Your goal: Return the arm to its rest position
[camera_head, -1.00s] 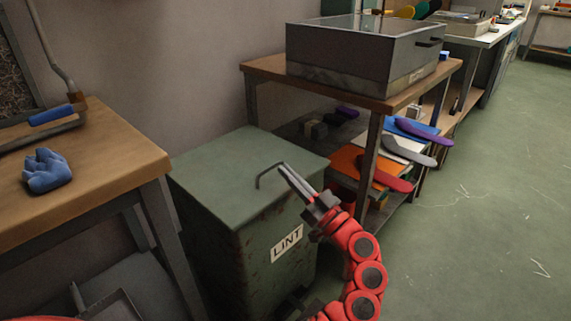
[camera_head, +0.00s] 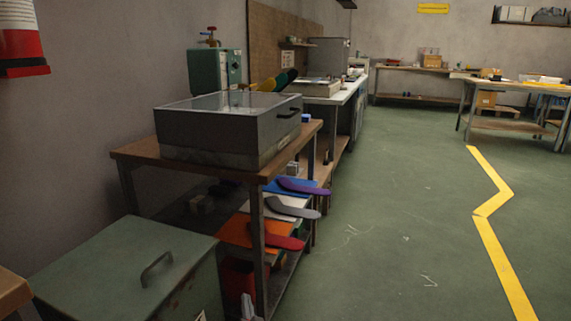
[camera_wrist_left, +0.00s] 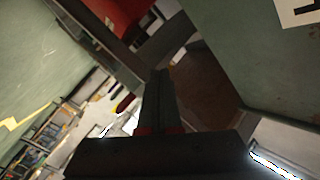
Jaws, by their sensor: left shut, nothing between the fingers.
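My left gripper (camera_head: 248,308) barely shows at the bottom edge of the head view, as grey fingertips to the right of the green lint bin (camera_head: 130,265). In the left wrist view its two dark fingers (camera_wrist_left: 158,95) are together, with nothing between them. The bin's green side (camera_wrist_left: 245,50) fills the upper right of that view, with part of a white label at the corner. The rest of the left arm is below the head view. My right gripper is not in view.
A wooden-topped shelf table (camera_head: 140,153) carries a grey box with a glass top (camera_head: 225,130). Coloured sock boards, including a purple one (camera_head: 303,187) and a red one (camera_head: 275,240), stick out from its lower shelf. Green floor (camera_head: 400,220) is clear to the right, with a yellow line (camera_head: 500,260).

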